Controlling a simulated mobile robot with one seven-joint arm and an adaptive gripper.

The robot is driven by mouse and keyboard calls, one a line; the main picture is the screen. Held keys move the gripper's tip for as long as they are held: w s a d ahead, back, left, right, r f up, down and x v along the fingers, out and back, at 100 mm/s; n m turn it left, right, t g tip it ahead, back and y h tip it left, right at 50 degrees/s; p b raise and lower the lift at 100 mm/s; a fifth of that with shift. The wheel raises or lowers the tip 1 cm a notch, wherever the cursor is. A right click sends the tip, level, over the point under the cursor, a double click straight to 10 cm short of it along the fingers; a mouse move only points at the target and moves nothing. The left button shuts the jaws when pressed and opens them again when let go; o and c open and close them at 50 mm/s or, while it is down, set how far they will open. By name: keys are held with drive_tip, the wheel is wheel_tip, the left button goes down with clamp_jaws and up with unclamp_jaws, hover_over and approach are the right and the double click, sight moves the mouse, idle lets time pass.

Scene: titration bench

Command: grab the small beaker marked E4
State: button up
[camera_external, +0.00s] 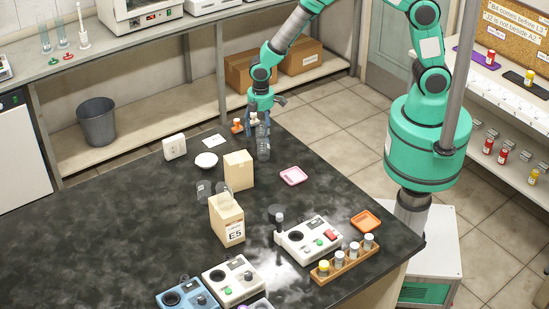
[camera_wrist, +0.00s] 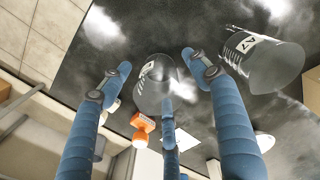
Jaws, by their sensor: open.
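In the wrist view a small clear beaker (camera_wrist: 153,92) stands between the spread blue fingers of my gripper (camera_wrist: 168,88). It has a white label turned edge-on, and I cannot read its mark. One finger covers part of its lower side. A gap shows between the beaker and the two side fingers. A second, larger-looking beaker (camera_wrist: 272,68) marked A7 is to the right, outside the fingers. In the external view my gripper (camera_external: 257,118) is low at the bench's far edge, over clear glassware (camera_external: 263,150); the two beakers overlap there. My gripper is open.
An orange item (camera_external: 237,126) stands close left of my gripper. A white card (camera_external: 214,141), a white bowl (camera_external: 206,160), a beige box (camera_external: 238,170) and a box marked E5 (camera_external: 228,222) are nearby. Dark glassware (camera_external: 204,190) stands further left.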

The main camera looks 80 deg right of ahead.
sight(261, 122)
drive_tip(key=c, duration=1.3)
drive_tip(key=shift+r, duration=0.85)
wheel_tip(261, 122, up, 2)
drive_tip(key=shift+r+p, duration=0.1)
drive_tip(key=shift+p, duration=0.3)
drive_tip(key=s, duration=0.5)
drive_tip(key=s+d, duration=0.1)
drive_tip(key=s, duration=0.4)
drive_tip(key=s+d+r+p, duration=0.1)
drive_tip(key=s, duration=0.5)
drive_tip(key=shift+w, duration=0.1)
